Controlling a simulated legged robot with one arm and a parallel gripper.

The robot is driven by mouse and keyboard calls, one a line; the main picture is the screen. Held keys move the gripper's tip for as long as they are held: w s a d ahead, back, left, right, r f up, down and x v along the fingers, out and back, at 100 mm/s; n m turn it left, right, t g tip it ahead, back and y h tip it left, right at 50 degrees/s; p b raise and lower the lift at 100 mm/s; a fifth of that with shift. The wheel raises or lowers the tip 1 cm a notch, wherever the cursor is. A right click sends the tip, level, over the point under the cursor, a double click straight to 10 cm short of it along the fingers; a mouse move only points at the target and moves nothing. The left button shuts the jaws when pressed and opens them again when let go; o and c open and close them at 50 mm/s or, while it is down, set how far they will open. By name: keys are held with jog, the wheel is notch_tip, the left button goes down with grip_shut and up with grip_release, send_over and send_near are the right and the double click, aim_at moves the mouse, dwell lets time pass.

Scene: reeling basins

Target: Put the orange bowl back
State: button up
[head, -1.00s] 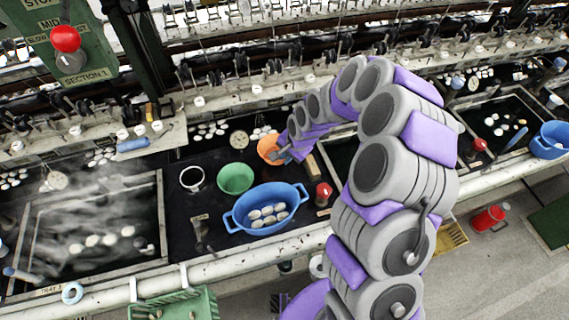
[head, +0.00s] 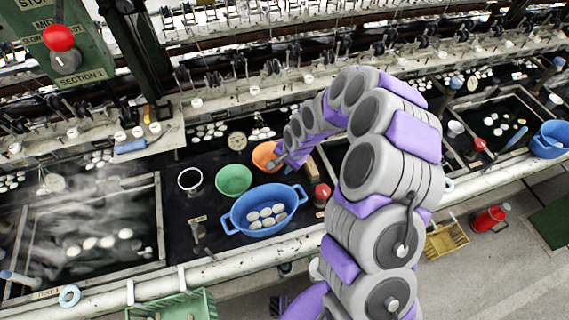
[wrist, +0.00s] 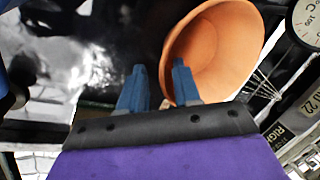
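The orange bowl (head: 264,155) is behind the green bowl (head: 233,180) in the head view, close to the end of my arm. It fills the upper middle of the wrist view (wrist: 215,45), its hollow inside showing. My gripper (wrist: 160,72) has its two blue fingers apart. The right finger overlaps the bowl near its rim, and the left finger is outside it with a dark gap between. I cannot tell whether either finger touches the bowl. In the head view my arm partly hides the gripper (head: 281,161) and the bowl's right side.
A blue two-handled basin (head: 240,220) holding several white cocoons stands in front. A white-rimmed cup (head: 190,180) is to the left, and a red-topped object (head: 322,192) to the right. A steaming basin (head: 160,215) is at far left.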

jog(key=shift+a+r, duration=0.35)
jog(key=shift+r, duration=0.15)
jog(key=p+v, duration=0.2)
jog(key=v, duration=0.9)
jog(key=s+d+r+n+g+h, duration=0.1)
jog(key=s+r, duration=0.4)
jog(key=s, duration=0.7)
jog(key=s+d+r+n+g+h, duration=0.1)
jog(key=s+d+r+n, duration=0.3)
jog(key=s, duration=0.7)
jog(key=s+d+r+n+g, duration=0.2)
jog(key=s+d+r, duration=0.3)
jog(key=s, duration=0.7)
notch_tip(320, 180, up, 2)
jog(key=shift+s+r+n+h, duration=0.15)
jog(key=shift+s+n+h, duration=0.15)
jog(key=shift+s+h, duration=0.1)
jog(key=shift+w, duration=0.1)
